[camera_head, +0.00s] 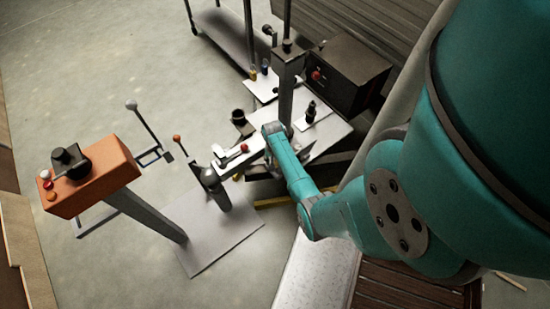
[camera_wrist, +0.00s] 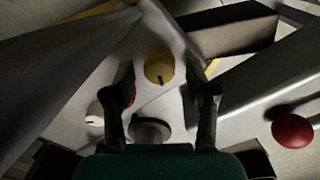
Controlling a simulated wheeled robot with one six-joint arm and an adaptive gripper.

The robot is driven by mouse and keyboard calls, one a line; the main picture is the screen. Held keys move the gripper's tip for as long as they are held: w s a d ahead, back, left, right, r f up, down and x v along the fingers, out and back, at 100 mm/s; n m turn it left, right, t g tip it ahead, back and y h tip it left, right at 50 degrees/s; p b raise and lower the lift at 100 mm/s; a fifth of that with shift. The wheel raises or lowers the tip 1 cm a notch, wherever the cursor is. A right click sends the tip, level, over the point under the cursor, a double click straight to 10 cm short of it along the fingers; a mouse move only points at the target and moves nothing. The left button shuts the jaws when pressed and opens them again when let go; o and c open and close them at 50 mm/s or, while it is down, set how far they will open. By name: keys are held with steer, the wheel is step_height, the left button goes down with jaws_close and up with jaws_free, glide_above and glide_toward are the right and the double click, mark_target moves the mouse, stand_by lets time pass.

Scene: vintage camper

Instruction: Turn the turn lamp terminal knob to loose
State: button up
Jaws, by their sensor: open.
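In the wrist view, a round yellow knob (camera_wrist: 159,66) with a short dark mark at its lower edge lies between and beyond my gripper fingers. No label is readable, so I cannot tell for sure that it is the turn lamp terminal knob. My gripper (camera_wrist: 168,84) is open, with one finger on each side of the knob's line, and nothing is held. I cannot tell whether either finger touches it. A grey round knob (camera_wrist: 150,130) sits nearer, between the finger bases. In the head view my arm hides the gripper's tips.
A white knob (camera_wrist: 95,113) stands left of the fingers and a red ball (camera_wrist: 293,130) to the right. In the head view, an orange box (camera_head: 95,178) on a post, a grey cylinder (camera_head: 214,187) and a black box (camera_head: 347,75) stand around. Open floor lies left.

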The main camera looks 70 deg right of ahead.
step_height(320, 180, up, 12)
steer(key=shift+w, duration=0.2)
steer(key=shift+a+f, duration=0.1)
stand_by(0.3)
